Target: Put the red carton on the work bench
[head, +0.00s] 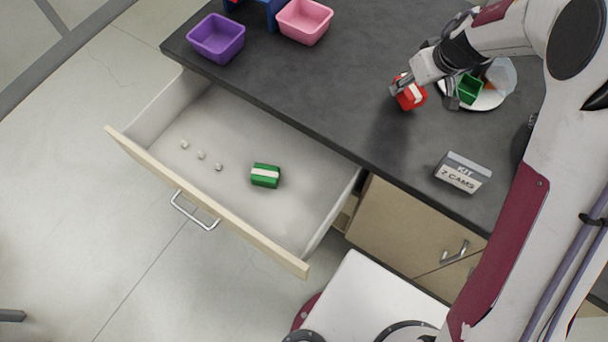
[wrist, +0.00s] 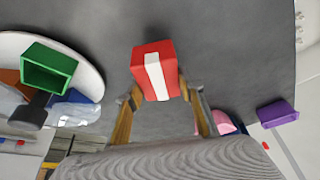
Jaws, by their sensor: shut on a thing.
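The red carton (head: 409,93) with a white band is held by my gripper (head: 404,84) over the dark work bench (head: 330,95). In the wrist view the red carton (wrist: 153,70) sits between the two fingertips of my gripper (wrist: 158,90), which is shut on it. The bench top (wrist: 225,50) shows behind the carton. I cannot tell whether the carton touches the bench or hangs just above it.
An open drawer (head: 215,185) holds a green carton (head: 265,175) and several small white pieces. Purple (head: 217,38) and pink (head: 304,20) bins stand at the back left. The bench middle is clear.

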